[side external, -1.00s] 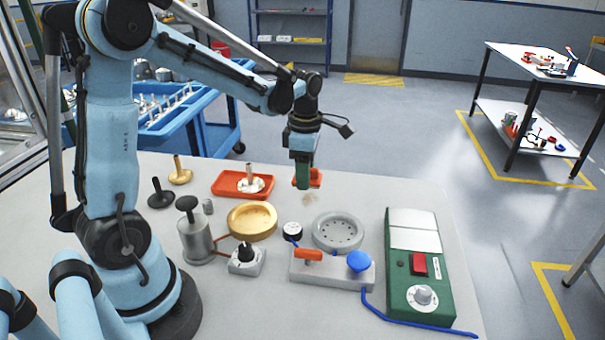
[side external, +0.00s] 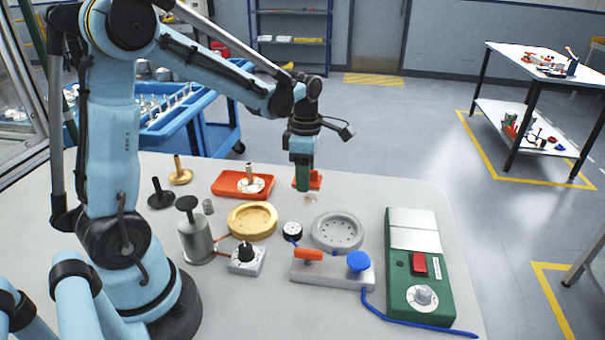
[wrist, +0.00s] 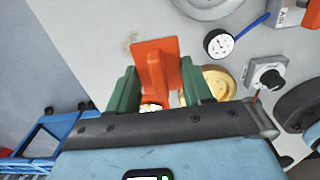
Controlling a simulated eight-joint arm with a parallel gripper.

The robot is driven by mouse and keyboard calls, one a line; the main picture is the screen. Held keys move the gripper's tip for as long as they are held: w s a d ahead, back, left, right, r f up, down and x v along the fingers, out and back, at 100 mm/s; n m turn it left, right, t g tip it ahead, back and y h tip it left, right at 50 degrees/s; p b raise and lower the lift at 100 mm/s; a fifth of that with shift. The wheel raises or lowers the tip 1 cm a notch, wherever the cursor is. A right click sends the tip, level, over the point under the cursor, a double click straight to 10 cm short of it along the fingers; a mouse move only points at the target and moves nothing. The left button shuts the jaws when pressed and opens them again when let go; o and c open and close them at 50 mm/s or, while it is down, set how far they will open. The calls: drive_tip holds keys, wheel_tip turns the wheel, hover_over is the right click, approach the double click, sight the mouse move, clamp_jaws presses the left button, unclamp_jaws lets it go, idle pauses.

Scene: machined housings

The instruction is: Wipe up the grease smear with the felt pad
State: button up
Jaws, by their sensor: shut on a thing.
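My gripper (side external: 303,184) has green fingers and points down over the far part of the table. It is shut on an orange block with a wide plate, which I take to be the felt pad (wrist: 155,62). In the side view the pad (side external: 315,180) shows partly behind the fingers, low over the table; I cannot tell if it touches. The grease smear (side external: 310,197) is a faint brownish mark just in front of the fingers. It also shows in the wrist view (wrist: 131,38), beside the pad. The pad's underside is hidden.
A red tray (side external: 228,190) with a white part stands left of my gripper. In front are a gold housing (side external: 252,220), a dial gauge (side external: 292,231) and a grey housing (side external: 338,232). A green box (side external: 433,262) stands at right. Bare table lies right of my gripper.

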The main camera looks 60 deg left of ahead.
sight(305, 209)
drive_tip(key=shift+f, duration=3.8)
drive_tip(key=shift+w+a+r, duration=0.25)
drive_tip(key=shift+w+a, duration=0.85)
drive_tip(key=shift+w, duration=0.05)
drive_tip(key=shift+c, duration=0.5)
drive_tip(key=shift+w+a, duration=0.55)
drive_tip(key=shift+w+a+r, duration=0.1)
drive_tip(key=shift+w+a, duration=0.15)
drive_tip(key=shift+w+a+f, duration=0.2)
drive_tip(key=shift+w+a, duration=0.6)
drive_tip(key=shift+s+d+r, duration=0.1)
drive_tip(key=shift+s+d, duration=0.5)
drive_tip(key=shift+s, duration=0.05)
drive_tip(key=shift+s+d, duration=2.1)
drive_tip(key=shift+d, duration=0.05)
drive_tip(key=shift+r, duration=3.95)
